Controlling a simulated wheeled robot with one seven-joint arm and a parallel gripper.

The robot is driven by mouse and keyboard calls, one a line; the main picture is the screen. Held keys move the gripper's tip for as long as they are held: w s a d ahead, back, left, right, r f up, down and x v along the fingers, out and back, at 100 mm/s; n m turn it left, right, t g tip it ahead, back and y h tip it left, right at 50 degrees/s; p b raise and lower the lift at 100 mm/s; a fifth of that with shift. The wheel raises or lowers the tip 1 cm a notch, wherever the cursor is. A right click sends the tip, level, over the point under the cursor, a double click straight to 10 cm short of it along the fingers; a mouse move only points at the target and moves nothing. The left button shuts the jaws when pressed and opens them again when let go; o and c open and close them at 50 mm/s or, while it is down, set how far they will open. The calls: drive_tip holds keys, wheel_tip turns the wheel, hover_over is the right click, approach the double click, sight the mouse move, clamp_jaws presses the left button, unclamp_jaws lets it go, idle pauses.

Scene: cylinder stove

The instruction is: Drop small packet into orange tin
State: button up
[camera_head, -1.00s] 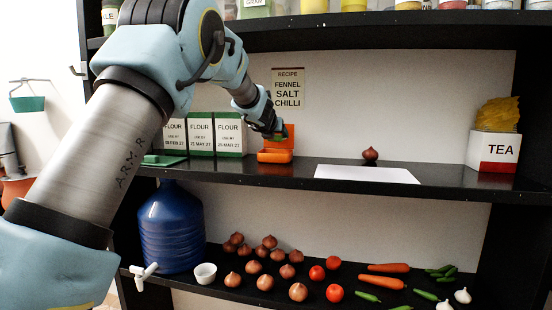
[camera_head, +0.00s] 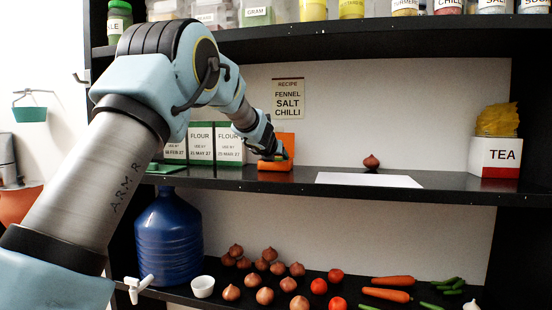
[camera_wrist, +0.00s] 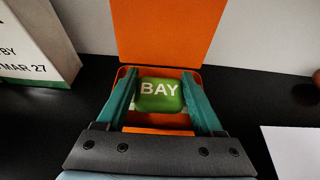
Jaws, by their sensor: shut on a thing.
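The orange tin (camera_head: 275,166) stands on the middle shelf with its lid (camera_head: 287,141) raised at the back. In the wrist view the upright lid (camera_wrist: 167,30) and the tin's front rim (camera_wrist: 158,131) both show. The small packet (camera_wrist: 159,96) is green, marked BAY, and lies between my teal fingers. My gripper (camera_wrist: 159,80) is shut on it, with the fingertips at or within the tin's opening. In the head view my gripper (camera_head: 276,152) is at the tin's top. How deep the packet sits in the tin is hard to tell.
Flour boxes (camera_head: 229,146) stand close left of the tin. A white sheet (camera_head: 368,180) lies to the right, with an onion (camera_head: 371,162) behind it and a TEA box (camera_head: 495,156) farther right. Another shelf (camera_head: 350,37) with jars is above.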

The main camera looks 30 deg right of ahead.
drive_tip(key=shift+f+b, duration=0.3)
drive_tip(key=shift+f, duration=0.1)
drive_tip(key=o, duration=1.3)
drive_tip(key=shift+r+p, duration=0.5)
drive_tip(key=shift+p, duration=0.05)
drive_tip(key=v, duration=0.6)
drive_tip(key=b+v, duration=0.1)
drive_tip(key=v, duration=0.5)
drive_tip(key=shift+r, duration=0.25)
